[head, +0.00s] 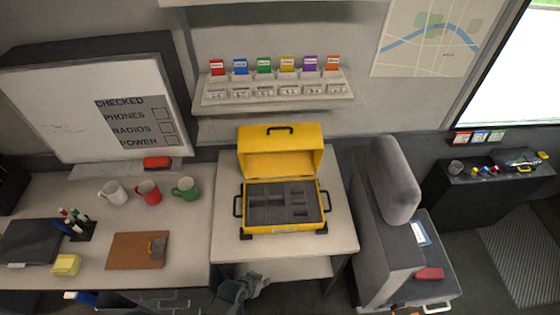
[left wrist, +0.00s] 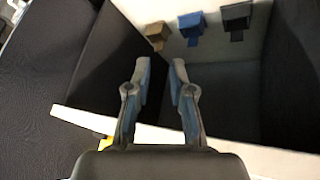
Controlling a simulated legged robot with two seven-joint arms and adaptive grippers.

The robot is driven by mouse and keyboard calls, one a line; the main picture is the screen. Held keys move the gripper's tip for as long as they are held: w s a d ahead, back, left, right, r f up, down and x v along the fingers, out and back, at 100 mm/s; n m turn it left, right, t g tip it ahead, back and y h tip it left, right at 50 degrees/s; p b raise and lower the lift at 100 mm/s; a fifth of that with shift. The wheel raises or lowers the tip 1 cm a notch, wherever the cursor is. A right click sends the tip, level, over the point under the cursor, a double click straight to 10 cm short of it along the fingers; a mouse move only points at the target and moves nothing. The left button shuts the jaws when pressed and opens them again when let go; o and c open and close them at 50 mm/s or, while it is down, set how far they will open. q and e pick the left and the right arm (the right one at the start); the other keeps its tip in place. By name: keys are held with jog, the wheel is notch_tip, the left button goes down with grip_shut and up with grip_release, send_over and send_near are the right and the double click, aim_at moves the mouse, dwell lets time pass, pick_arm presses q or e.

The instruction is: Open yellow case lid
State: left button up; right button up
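The yellow case (head: 284,230) stands on a pale table in the head view. Its lid (head: 281,152) is raised and leans back, with a dark handle on top. The case shows a grey foam insert (head: 283,202) with several empty-looking compartments. My left gripper (head: 240,287) is low, in front of and below the table's front edge, apart from the case. In the left wrist view my left gripper (left wrist: 160,70) has its fingers apart with nothing between them. My right gripper does not show in either view.
A shelf (head: 275,90) with coloured cards hangs behind the case. Left on the desk (head: 190,235) are mugs (head: 150,192), a pen holder and a clipboard (head: 137,251). A grey seat (head: 392,180) stands close at the table's right. Floor (head: 485,230) shows farther right.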

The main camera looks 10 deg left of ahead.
aim_at(280, 128)
pick_arm(q)
jog(key=w+d+r+t+h, duration=0.3)
jog(key=w+d+r, duration=0.15)
jog(key=r, duration=0.55)
jog(key=w+d+r+t+h, duration=0.25)
jog(key=w+d+r, duration=0.2)
jog(key=r, duration=0.45)
jog(key=w+a+r+n+t+y, duration=0.2)
jog(key=w+r+n+t+y, duration=0.35)
jog(key=r, duration=0.55)
jog(key=w+a+r+n+t+y, duration=0.2)
jog(key=w+r+n+t, duration=0.2)
jog(key=r+n+t, duration=0.5)
jog(key=w+a+n+g+y, duration=0.2)
jog(key=w+n, duration=0.1)
jog(key=w, duration=0.4)
jog(key=w+a+n+g+y+p, duration=0.1)
jog(key=w+a+n+g+y, duration=0.1)
jog(key=w, duration=0.5)
jog(key=w+a+n+g+y, duration=0.1)
jog(key=w+a+n+g, duration=0.1)
jog(key=w, duration=0.5)
jog(key=shift+w+a+n+g+y, duration=0.15)
jog(key=shift+n+g+y, duration=0.25)
jog(key=shift+n+g, duration=0.65)
grip_shut()
